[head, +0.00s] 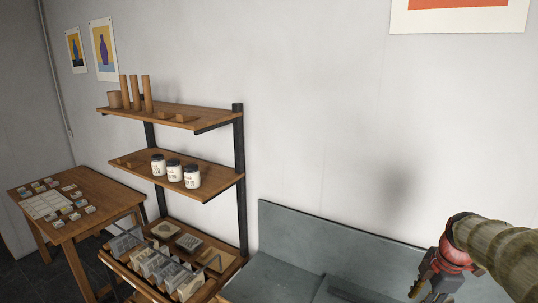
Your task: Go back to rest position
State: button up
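My gripper (428,288) is at the lower right in the head view, dark grey with a red section at the wrist. It hangs pointing down in front of a grey-blue bench or sink-like unit (300,236). Its fingertips are small and partly cut by the bottom edge, so I cannot tell whether they are open or shut. No held object can be made out.
A shelf rack (240,160) stands against the wall with white jars (174,171), tubes and, lower down, a rack of upright plates (160,264). A wooden table (105,199) at left carries small blocks and a pale sheet.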

jog(key=s+a+f+m+t+b, duration=0.1)
jog(key=s+a+f+m+b, duration=0.2)
jog(key=s+a+m+b, duration=0.4)
jog(key=s+a+f+m+t+b, duration=0.2)
jog(key=s+a+f+m+b, duration=0.2)
jog(key=a, duration=1.2)
jog(key=s+m+b, duration=0.3)
jog(key=s+m, duration=0.2)
jog(key=s, duration=0.2)
jog(key=shift+s+h, duration=0.3)
jog(key=shift+s, duration=0.1)
jog(key=shift+c, duration=0.6)
